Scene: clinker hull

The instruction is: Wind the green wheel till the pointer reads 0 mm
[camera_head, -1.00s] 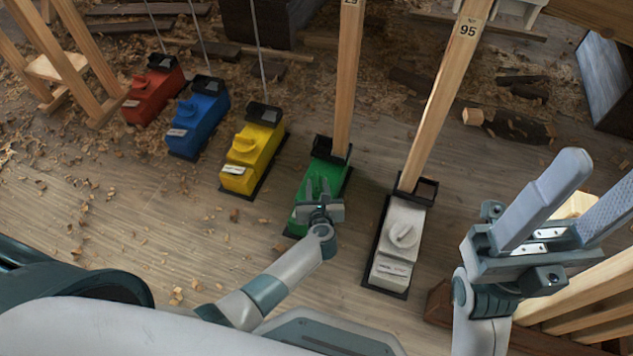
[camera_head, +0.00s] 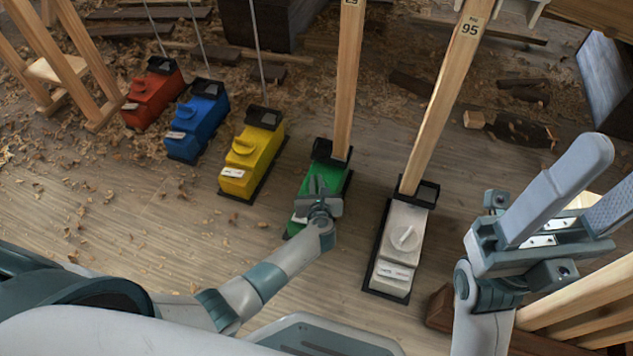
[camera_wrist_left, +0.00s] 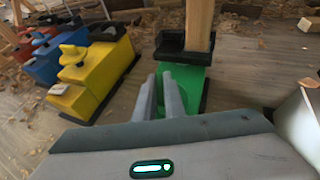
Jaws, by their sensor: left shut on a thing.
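The green box (camera_head: 338,178) stands on the floor in a row of like boxes, with a wooden post rising from its back end. My left gripper (camera_head: 317,186) is over its top, fingers pointing down at it. The fingers are shut on the green wheel, which they hide. The wrist view shows the two fingers (camera_wrist_left: 160,95) close together in front of the green box (camera_wrist_left: 190,90). I cannot see the pointer or read any millimetre scale. My right gripper (camera_head: 578,195) is raised at the right, its fingers apart and empty.
Yellow (camera_head: 252,158), blue (camera_head: 197,122) and red (camera_head: 152,95) boxes stand to the left. A white box (camera_head: 400,245) with a knob stands just right of the green one, its post marked 95. Timber (camera_head: 585,300) lies at lower right.

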